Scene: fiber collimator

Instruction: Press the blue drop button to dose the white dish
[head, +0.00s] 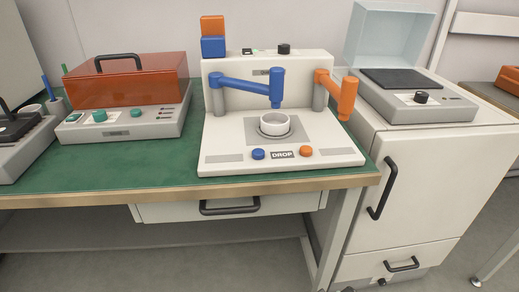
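The blue drop button (258,154) sits on the front panel of the white dosing machine (225,145), just left of the DROP label (282,154). An orange button (306,151) is on the label's right. The white dish (276,122) stands on a round holder in the middle of the machine's deck. The blue arm (240,84) reaches from the left post, and its blue nozzle (277,90) is above the dish, apart from it. The orange arm (340,95) is swung to the right, away from the dish. Neither of my grippers is in view.
The machine stands on a green-topped bench (110,178) with a wooden front edge. A device with an orange cover (125,85) is at left. A device with a raised clear lid (390,35) stands on a white cabinet (430,180) at right. The space before the buttons is clear.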

